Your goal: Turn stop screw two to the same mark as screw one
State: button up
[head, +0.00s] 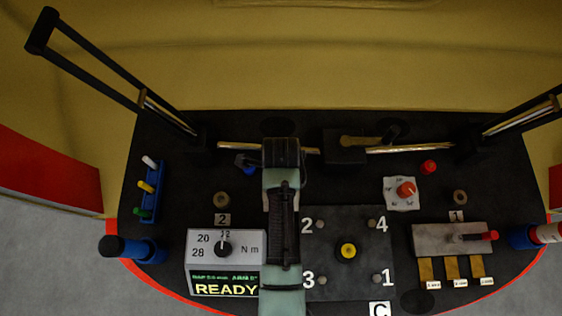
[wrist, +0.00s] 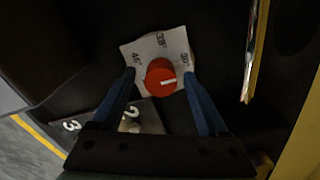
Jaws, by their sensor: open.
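Stop screw two, a red knob (wrist: 161,77) with a white pointer line, sits on a white plate (wrist: 133,52) marked 46°, 38° and 30° in the wrist view. Its pointer is toward the right, past the 30° mark. My gripper (wrist: 159,74) is open, its blue fingers on either side of the knob with gaps showing; their height above it is unclear. In the head view my arm hides this screw. Stop screw one, a red knob (head: 406,189) on a similar white plate (head: 391,204), stands right of the numbered plate; its mark is too small to read.
A dark numbered plate (head: 323,264) with a yellow-topped post (head: 348,250) lies beside my arm. A torque box (head: 200,270) reading READY is at left. Gold bars (head: 410,149) run along the back. A red-handled lever (head: 489,236) is at right.

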jog(key=shift+f, duration=0.2)
grip_shut()
dwell(0.3)
jog(key=shift+r+n+p, duration=0.1)
jog(key=shift+n+p, duration=0.2)
jog(key=shift+p, duration=0.05)
